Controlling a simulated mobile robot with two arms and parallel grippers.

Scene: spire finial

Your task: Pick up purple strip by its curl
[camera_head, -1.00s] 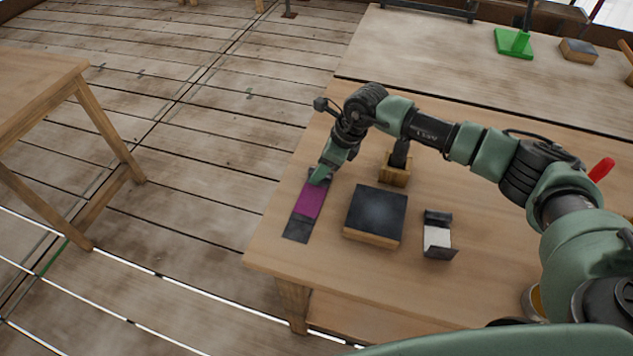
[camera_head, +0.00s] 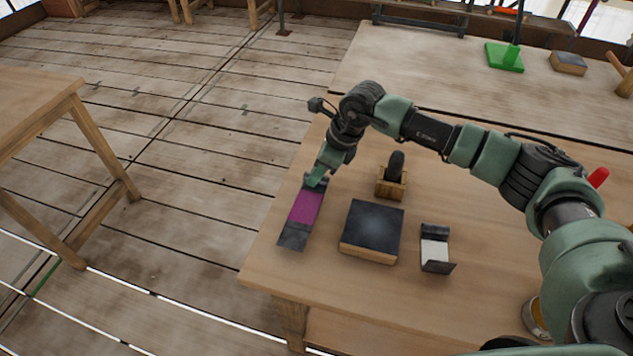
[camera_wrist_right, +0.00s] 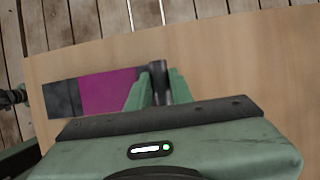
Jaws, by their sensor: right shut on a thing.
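The purple strip (camera_head: 305,208) has a purple middle and dark ends, and is near the left edge of the wooden table. My right gripper (camera_head: 316,181) is shut on its far, curled end. The fingers hide much of the curl. The strip appears slightly raised off the table, its near dark end hanging free, though the gap is hard to judge. In the right wrist view the purple strip (camera_wrist_right: 105,92) extends left from the gripper (camera_wrist_right: 155,86), and a dark rolled piece shows at the fingers. My left gripper is not in view.
A dark-topped block (camera_head: 372,230) stands right of the strip. Behind it is a wooden holder (camera_head: 391,183) with a dark upright piece. A white piece with dark raised ends (camera_head: 436,248) lies farther right. A green stand (camera_head: 505,57) is at the back. Floor lies left of the table.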

